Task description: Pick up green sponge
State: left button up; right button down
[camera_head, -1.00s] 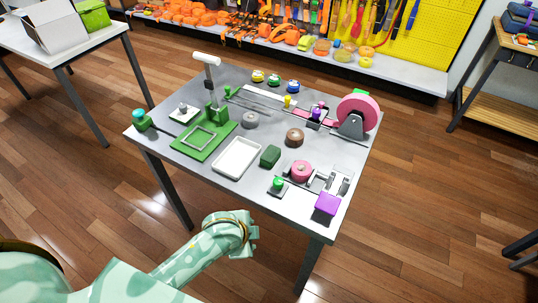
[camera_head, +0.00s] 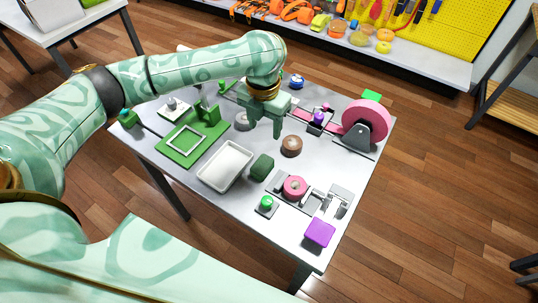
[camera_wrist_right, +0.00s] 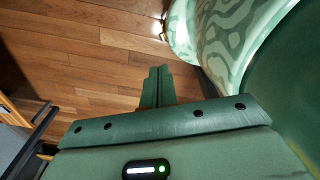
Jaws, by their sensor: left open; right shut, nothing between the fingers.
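The green sponge (camera_head: 262,167), a small dark green block, lies on the grey table in the head view, just right of a white tray (camera_head: 225,167). My left gripper (camera_head: 264,130) is open and empty above the table. Its fingers point down, and in the picture they are just above the sponge, apart from it. My right gripper (camera_wrist_right: 157,86) shows only in the right wrist view. Its fingers are together with nothing between them, over the wooden floor.
A brown ring (camera_head: 291,146) lies right of the sponge. A pink roll (camera_head: 294,187), a green knob (camera_head: 266,203) and a purple block (camera_head: 319,233) are nearer the front right. A green frame stand (camera_head: 191,147) is to the left. A large pink wheel (camera_head: 366,121) stands at the right edge.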

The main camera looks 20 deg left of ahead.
pick_arm(q)
jog(key=b, duration=0.3)
send_over(263, 163)
jog(key=f, duration=0.6)
jog(key=shift+w+a+f, duration=0.1)
jog(key=shift+w+f, duration=0.2)
jog(key=shift+w, duration=0.1)
notch_tip(263, 163, down, 3)
jog(key=shift+w+b, duration=0.1)
jog(key=shift+b, duration=0.3)
jog(key=shift+f, duration=0.45)
jog(key=f, duration=0.1)
jog(key=f+b, duration=0.1)
jog(key=f, duration=0.1)
jog(key=s+f+b, duration=0.1)
jog(key=f, duration=0.1)
jog(key=shift+f, duration=0.1)
jog(key=shift+w, duration=0.1)
pick_arm(e)
notch_tip(263, 163, down, 6)
jog(key=s, duration=0.2)
jog(key=shift+s, duration=0.15)
pick_arm(q)
jog(key=c, duration=0.7)
pick_arm(e)
jog(key=shift+f, duration=0.1)
